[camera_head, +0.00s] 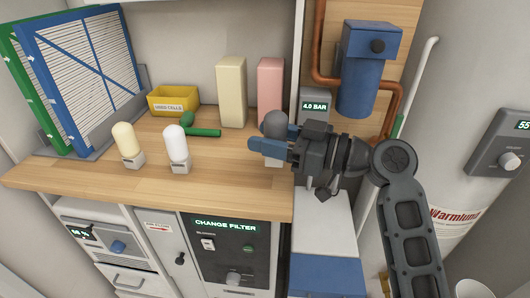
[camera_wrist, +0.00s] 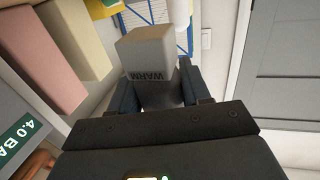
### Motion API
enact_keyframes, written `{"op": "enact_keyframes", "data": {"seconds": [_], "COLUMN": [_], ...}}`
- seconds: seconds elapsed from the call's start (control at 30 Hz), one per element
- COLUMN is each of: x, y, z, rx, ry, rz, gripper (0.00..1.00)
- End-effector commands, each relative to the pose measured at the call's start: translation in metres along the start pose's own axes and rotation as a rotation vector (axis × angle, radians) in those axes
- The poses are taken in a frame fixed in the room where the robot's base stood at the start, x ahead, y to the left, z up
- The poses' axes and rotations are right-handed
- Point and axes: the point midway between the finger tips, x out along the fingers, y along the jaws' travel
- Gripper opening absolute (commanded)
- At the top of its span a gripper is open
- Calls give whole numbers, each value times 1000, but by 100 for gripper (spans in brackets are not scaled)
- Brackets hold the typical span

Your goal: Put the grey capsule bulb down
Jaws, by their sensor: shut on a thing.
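The grey capsule bulb (camera_head: 275,121) is upright near the right end of the wooden counter (camera_head: 225,185), with its pale base below the fingers. My gripper (camera_head: 274,138), with blue fingers, reaches in from the right and is shut on it. In the wrist view the bulb's block-like base (camera_wrist: 158,48), marked WARM, sticks out beyond my gripper (camera_wrist: 158,90). I cannot tell whether the base touches the counter. A cream capsule bulb (camera_head: 125,140) and a white capsule bulb (camera_head: 176,144) stand on the counter to the left.
A yellow bin (camera_head: 173,100), a green tool (camera_head: 201,131), a cream box (camera_head: 232,92) and a pink box (camera_head: 270,82) stand or lie behind. Framed filters (camera_head: 80,70) lean at left. A blue filter housing (camera_head: 361,75) hangs at right. Counter between the white bulb and my gripper is clear.

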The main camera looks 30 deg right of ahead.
Motion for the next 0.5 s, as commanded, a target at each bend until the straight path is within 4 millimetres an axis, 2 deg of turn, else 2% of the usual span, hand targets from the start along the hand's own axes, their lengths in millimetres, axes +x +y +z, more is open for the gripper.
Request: {"op": "enact_keyframes", "data": {"seconds": [0.17,0.4,0.5], "x": [8,8,8], "y": [1,1,1], "z": [9,40,45], "rx": [0,3,-1], "ry": [-1,-1,-1], "rz": [0,2,2], "gripper": [17,17,17]}}
